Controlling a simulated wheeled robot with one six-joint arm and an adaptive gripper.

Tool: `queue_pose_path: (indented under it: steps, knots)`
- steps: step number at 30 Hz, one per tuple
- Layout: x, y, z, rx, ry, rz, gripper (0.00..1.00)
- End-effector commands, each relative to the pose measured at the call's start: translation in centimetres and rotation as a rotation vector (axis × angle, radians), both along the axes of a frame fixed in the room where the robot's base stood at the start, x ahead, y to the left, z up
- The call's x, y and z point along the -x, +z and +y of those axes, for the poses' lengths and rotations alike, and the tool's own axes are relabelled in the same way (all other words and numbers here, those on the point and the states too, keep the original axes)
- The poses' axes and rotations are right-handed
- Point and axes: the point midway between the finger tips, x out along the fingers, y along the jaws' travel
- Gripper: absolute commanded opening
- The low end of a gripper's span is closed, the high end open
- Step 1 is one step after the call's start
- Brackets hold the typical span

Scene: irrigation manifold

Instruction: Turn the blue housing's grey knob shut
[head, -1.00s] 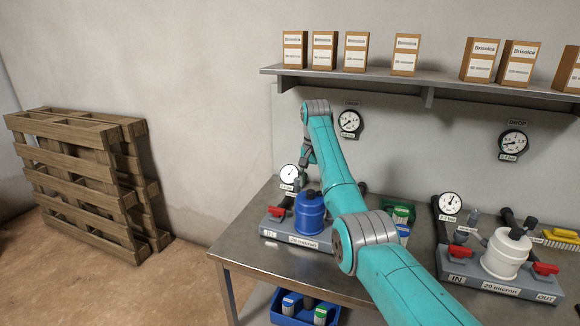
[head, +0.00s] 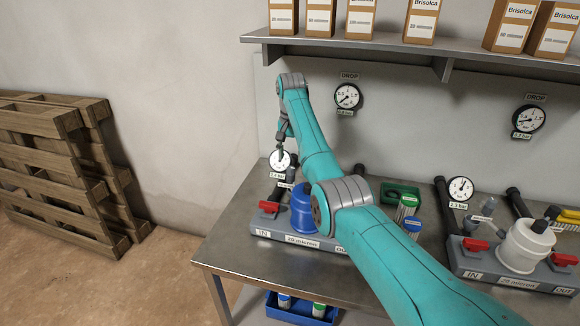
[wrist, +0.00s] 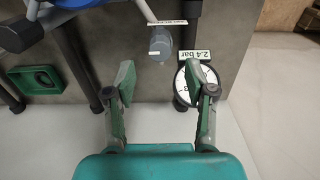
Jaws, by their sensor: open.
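The blue housing (head: 304,212) stands on the left grey manifold block, and its edge shows at the top left of the wrist view (wrist: 78,6). A grey knob (wrist: 160,42) shows in the wrist view beside the housing, with a small white label by it. My gripper (wrist: 160,80) is open and empty. The knob lies beyond the fingertips, roughly in line with the gap between them, and apart from both. In the head view my gripper (head: 281,150) is small, above and behind the housing, in front of the gauge. The knob is hard to make out there.
A pressure gauge (wrist: 186,92) marked 2.4 bar lies behind the right finger. A red lever (head: 269,206) sits left of the housing. A green tray (wrist: 36,79) lies on the bench. A second manifold with a white housing (head: 525,247) stands at right.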

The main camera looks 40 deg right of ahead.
Motion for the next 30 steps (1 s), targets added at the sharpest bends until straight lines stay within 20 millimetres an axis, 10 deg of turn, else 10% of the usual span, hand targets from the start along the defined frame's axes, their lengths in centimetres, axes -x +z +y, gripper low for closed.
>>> queue_pose_path:
  steps: [9, 22, 30]
  knots:
    - [0.2, -4.4, 0.0, -0.001, -0.004, 0.001, 0.55]
    - [0.2, -5.2, 0.0, 0.0, -0.005, -0.001, 0.55]
    - [0.2, -5.2, 0.0, 0.001, -0.005, -0.001, 0.0]
